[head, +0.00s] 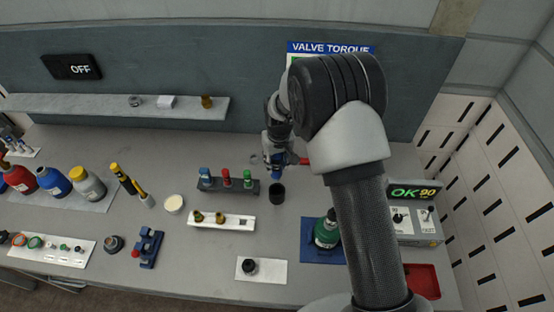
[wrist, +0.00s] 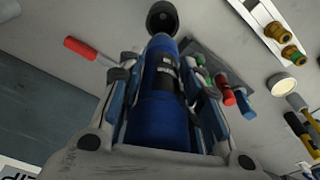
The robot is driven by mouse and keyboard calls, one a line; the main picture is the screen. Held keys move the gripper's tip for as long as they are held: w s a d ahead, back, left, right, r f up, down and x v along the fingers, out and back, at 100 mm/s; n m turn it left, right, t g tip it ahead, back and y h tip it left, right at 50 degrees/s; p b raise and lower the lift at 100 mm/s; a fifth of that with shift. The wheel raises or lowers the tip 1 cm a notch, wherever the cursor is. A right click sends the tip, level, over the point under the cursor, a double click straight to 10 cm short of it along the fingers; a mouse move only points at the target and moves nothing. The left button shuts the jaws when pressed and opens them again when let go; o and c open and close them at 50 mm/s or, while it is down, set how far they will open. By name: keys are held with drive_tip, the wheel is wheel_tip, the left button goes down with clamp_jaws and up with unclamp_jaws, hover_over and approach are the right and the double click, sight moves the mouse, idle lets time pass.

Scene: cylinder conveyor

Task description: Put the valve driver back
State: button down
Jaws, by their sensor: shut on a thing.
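My gripper (head: 277,160) is shut on a blue cylindrical tool, which looks to be the valve driver (wrist: 163,85), with a dark label on its side. In the wrist view both fingers close around its blue body. In the head view my gripper is over the back middle of the table, and the tool is mostly hidden there. A round black open holder (head: 277,193) stands just in front of my gripper. In the wrist view the holder (wrist: 162,17) shows just beyond the tool's far end; I cannot tell whether they touch.
A dark rack (head: 217,187) with blue, red and green handled tools stands left of the holder. A red-handled tool (wrist: 80,47) lies near my gripper. A white block (head: 234,222) with brass fittings is in front. A green cylinder (head: 326,232) stands right, near a box reading OK 90 (head: 415,225).

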sight(277, 174)
drive_tip(key=shift+d+f+b, duration=0.15)
drive_tip(key=shift+f+b, duration=0.2)
drive_tip(key=shift+f, duration=0.25)
drive_tip(key=shift+f+b, duration=1.45)
drive_tip(key=shift+f, duration=1)
wheel_tip(277, 174, down, 6)
drive_tip(key=b, duration=0.5)
drive_tip(key=shift+f+b, duration=0.2)
drive_tip(key=shift+b, duration=0.15)
idle(0.7)
drive_tip(key=c, duration=1.1)
unclamp_jaws()
drive_tip(key=shift+s, duration=0.1)
drive_tip(key=shift+o, duration=0.2)
drive_tip(key=shift+f, duration=0.15)
drive_tip(key=shift+r+p, duration=1.4)
drive_tip(key=shift+r, duration=1.7)
